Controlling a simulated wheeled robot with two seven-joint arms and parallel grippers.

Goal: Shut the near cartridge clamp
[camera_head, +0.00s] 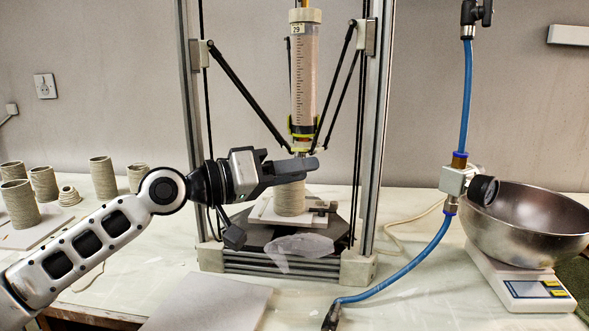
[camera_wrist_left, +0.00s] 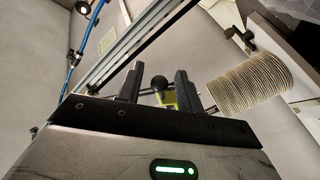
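The clear cartridge (camera_head: 304,75), marked 29, stands upright in the printer frame. A yellow-green and black clamp (camera_head: 302,128) is around its lower end; whether it is open or shut is too small to tell. My left gripper (camera_head: 289,162) is just below the clamp, in front of the printed clay cylinder's top. In the left wrist view its two fingers (camera_wrist_left: 158,88) stand apart with nothing gripped. A black ball knob (camera_wrist_left: 159,83) and a yellow part (camera_wrist_left: 169,99) show in the gap between them, beyond the fingers. My right gripper is not in view.
A ribbed clay cylinder (camera_head: 290,199) stands on the print bed, close under my left gripper. Printer posts (camera_head: 378,130) rise on both sides. A blue hose (camera_head: 405,268), steel bowl (camera_head: 525,225) and scale (camera_head: 525,289) are right. Several clay pots (camera_head: 103,178) stand left.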

